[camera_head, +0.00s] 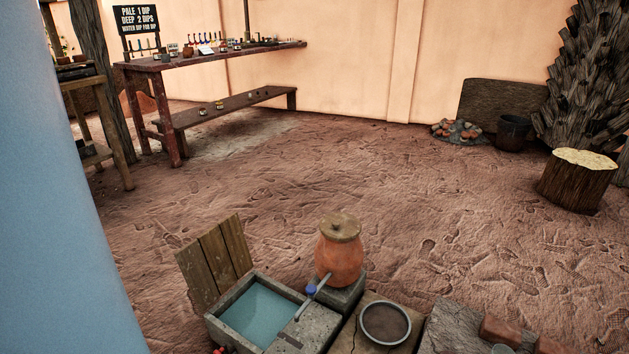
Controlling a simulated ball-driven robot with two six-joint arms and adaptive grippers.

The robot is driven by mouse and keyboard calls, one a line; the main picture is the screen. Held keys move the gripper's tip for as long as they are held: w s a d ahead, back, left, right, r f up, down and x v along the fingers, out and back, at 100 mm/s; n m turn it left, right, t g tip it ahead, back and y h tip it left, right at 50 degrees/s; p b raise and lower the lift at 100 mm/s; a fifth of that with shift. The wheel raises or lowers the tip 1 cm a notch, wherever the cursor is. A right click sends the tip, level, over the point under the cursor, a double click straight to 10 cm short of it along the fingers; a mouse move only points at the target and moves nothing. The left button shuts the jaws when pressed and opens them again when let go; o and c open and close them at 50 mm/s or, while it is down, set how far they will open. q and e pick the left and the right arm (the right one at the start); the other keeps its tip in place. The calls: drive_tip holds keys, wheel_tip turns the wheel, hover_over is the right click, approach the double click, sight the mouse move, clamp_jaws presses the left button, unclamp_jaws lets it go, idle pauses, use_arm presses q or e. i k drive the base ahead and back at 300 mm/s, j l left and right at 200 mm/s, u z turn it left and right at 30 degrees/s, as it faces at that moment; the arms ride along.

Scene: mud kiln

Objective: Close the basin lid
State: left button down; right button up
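The basin (211,330) is a grey stone trough at the bottom of the view, holding blue-green water (258,312). Its wooden lid (216,262), made of several planks, stands raised and tilted back at the basin's left rear edge, so the basin is open. Neither of my grippers shows in this view.
A clay jar (340,256) with a round lid and a blue-handled tap stands on a block right of the basin. A round metal bowl (385,323) sits beside it. Bricks (501,331) lie at lower right. A wooden table (158,64) and bench (228,107) stand behind; open mud floor lies between.

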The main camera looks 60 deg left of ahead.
sight(210, 265)
drive_tip(key=k+j, duration=0.1)
drive_tip(key=j, duration=0.3)
drive_tip(key=k+j, duration=0.1)
drive_tip(key=j, duration=0.3)
drive_tip(key=k+j, duration=0.1)
drive_tip(key=j, duration=0.3)
drive_tip(key=k+j+z, duration=0.1)
drive_tip(key=j, duration=0.3)
drive_tip(key=k+j, duration=0.15)
drive_tip(key=j, duration=0.25)
drive_tip(key=k+j, duration=0.1)
drive_tip(key=j, duration=0.3)
drive_tip(key=k+j, duration=0.15)
drive_tip(key=j, duration=0.2)
drive_tip(key=j+z, duration=0.05)
